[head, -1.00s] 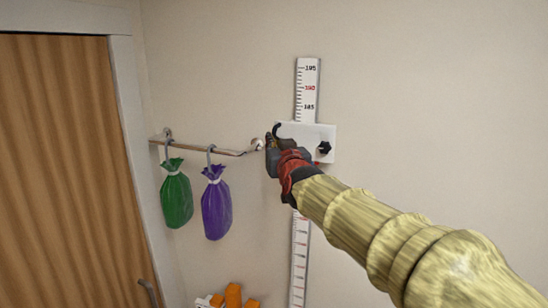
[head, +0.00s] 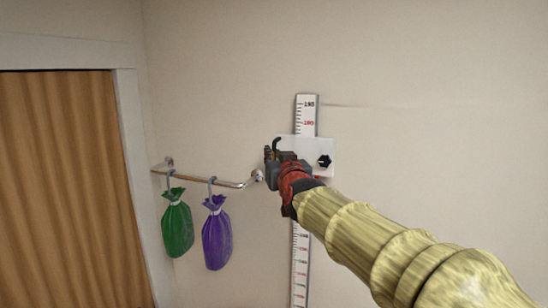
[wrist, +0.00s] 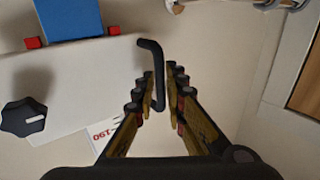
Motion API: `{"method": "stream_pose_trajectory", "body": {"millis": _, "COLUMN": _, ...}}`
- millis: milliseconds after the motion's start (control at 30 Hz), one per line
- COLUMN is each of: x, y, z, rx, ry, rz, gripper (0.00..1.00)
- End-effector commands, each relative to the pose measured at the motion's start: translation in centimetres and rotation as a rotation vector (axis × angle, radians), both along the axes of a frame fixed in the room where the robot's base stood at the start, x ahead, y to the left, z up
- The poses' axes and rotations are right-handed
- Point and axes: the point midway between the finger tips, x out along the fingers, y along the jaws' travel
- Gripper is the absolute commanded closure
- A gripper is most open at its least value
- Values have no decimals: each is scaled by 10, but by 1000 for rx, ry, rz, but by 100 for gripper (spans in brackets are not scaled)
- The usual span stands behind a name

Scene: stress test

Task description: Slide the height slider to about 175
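The height slider (head: 318,149) is a white plate on a vertical white ruler (head: 306,115) on the wall. Its top edge sits just below the 190 mark; 195 shows above it. A black knob (head: 324,161) is on its right. A black hooked handle (wrist: 157,72) sticks out from the plate. My gripper (wrist: 161,80) is at the handle, with its end between the two fingers. The wrist view shows narrow gaps beside it, so the fingers look partly open. My arm hides part of the ruler below the slider. The wrist view also shows the white plate (wrist: 75,75).
A wall rail (head: 205,180) left of the slider carries a green bag (head: 177,225) and a purple bag (head: 216,235). A wooden door (head: 65,190) stands at the far left. A blue piece (wrist: 70,18) with red blocks adjoins the plate. The wall to the right is clear.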

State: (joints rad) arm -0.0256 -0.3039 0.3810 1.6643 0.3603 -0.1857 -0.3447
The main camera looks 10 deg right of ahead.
Motion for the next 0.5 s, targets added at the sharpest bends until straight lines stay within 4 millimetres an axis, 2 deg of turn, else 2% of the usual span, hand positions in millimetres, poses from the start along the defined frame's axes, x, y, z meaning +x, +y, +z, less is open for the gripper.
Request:
{"method": "stream_pose_trajectory", "body": {"millis": 333, "x": -3, "y": 0, "z": -1, "rx": 0, "ry": 2, "rz": 0, "gripper": 86}}
{"method": "stream_pose_trajectory", "body": {"millis": 500, "x": -23, "y": 1, "z": -1, "rx": -1, "ry": 1, "rz": 1, "gripper": 86}}
